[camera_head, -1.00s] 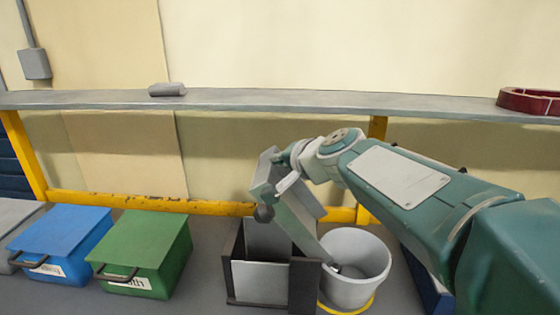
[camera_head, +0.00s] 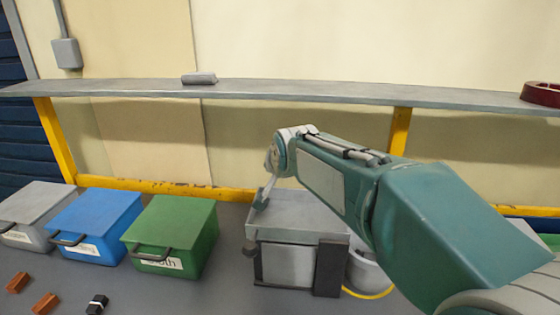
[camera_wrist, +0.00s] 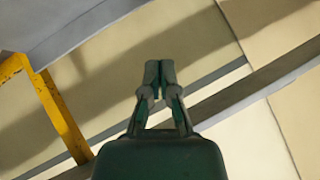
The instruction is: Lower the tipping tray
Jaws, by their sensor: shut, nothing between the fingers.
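The grey tipping tray (camera_head: 305,217) lies about level on top of its stand (camera_head: 328,268), which has a dark frame and a pale front panel, in the head view. A dark round knob (camera_head: 249,250) shows at its left side. My gripper (camera_head: 263,197) is at the tray's left edge, partly hidden by my wrist; I cannot tell whether it touches the tray. In the wrist view my gripper (camera_wrist: 158,73) is shut with its fingertips together and nothing between them. The tray does not show there.
A pale bucket (camera_head: 368,272) stands right of the stand, partly hidden by my arm. Green (camera_head: 170,230), blue (camera_head: 95,225) and grey (camera_head: 35,212) lidded boxes stand to the left. Small brown blocks (camera_head: 45,303) lie at front left. A long shelf (camera_head: 300,92) runs behind.

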